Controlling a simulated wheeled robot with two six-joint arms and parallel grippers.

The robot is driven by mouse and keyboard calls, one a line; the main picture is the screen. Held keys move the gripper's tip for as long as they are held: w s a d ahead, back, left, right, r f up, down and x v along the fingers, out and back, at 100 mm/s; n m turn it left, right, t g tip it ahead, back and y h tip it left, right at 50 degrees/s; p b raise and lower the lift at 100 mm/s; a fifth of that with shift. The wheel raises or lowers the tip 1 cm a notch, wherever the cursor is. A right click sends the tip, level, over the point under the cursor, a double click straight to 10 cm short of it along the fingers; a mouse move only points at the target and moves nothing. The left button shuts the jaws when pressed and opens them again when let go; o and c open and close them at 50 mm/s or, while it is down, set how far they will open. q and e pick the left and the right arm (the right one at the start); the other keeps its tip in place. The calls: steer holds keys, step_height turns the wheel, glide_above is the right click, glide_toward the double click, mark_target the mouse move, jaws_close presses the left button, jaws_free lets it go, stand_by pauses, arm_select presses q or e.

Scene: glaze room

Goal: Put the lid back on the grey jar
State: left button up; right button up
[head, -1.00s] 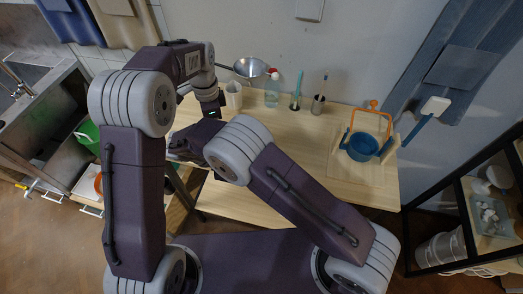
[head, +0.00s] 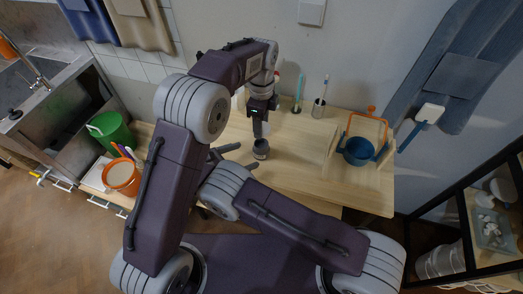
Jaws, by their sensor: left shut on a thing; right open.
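The grey jar (head: 261,152) stands upright on the wooden table, with a dark round top facing up. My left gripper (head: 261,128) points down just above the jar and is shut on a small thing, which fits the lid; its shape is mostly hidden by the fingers. I cannot tell whether it touches the jar. My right gripper (head: 238,157) is open and empty, low and just left of the jar, its fingers pointing toward it.
A blue pot (head: 358,151) and an orange frame (head: 368,127) stand on the right of the table (head: 312,170). A brush cup (head: 319,107) is at the back. An orange bucket (head: 122,176) and a green bucket (head: 112,132) are at left. The table between jar and pot is clear.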

mark_target(262, 150)
arm_select(q)
steer(key=shift+w, duration=0.1)
arm_select(e)
steer(key=x, duration=0.9)
steer(key=shift+f, duration=0.2)
jaws_close()
arm_select(q)
steer(key=shift+f, duration=2.55)
